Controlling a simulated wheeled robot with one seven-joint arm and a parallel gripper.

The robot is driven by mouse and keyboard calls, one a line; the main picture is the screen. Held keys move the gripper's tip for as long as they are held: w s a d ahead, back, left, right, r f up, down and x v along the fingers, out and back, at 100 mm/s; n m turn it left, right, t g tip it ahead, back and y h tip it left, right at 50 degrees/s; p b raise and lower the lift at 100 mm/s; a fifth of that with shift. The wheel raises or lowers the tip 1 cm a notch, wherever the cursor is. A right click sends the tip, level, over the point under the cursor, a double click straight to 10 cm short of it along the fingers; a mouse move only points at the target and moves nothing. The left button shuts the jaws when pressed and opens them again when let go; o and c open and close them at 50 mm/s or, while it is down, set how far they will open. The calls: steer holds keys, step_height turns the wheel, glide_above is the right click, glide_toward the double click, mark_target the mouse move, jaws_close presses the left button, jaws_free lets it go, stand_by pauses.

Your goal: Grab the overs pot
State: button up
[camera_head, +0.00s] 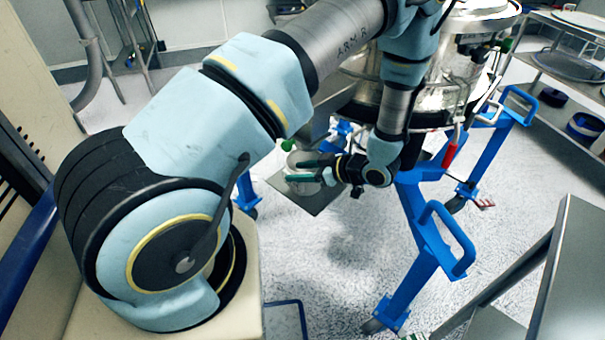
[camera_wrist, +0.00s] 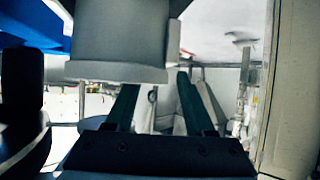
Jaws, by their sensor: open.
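In the head view, a pale pot (camera_head: 298,157), which looks like the overs pot, stands at a small grey plate under the sifter's left side. My gripper (camera_head: 302,170) is in front of it with its fingers pointing left, and partly hides it. In the wrist view, my gripper (camera_wrist: 157,88) is open, with one dark green finger on each side of an empty gap. A large grey cylinder with a rim (camera_wrist: 115,70) fills the upper middle, close to the fingertips. I cannot tell whether this is the pot or whether anything touches it.
The steel sifter (camera_head: 440,85) stands on a blue wheeled frame (camera_head: 415,225), close to my arm on the right. The grey plate (camera_head: 318,198) lies below my gripper. A metal table (camera_head: 575,270) is at the lower right and shelves (camera_head: 570,65) at the upper right. Speckled floor is clear in front.

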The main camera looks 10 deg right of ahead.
steer(key=shift+w+a+f, duration=0.3)
steer(key=shift+a, duration=0.15)
steer(key=shift+c, duration=0.2)
jaws_close()
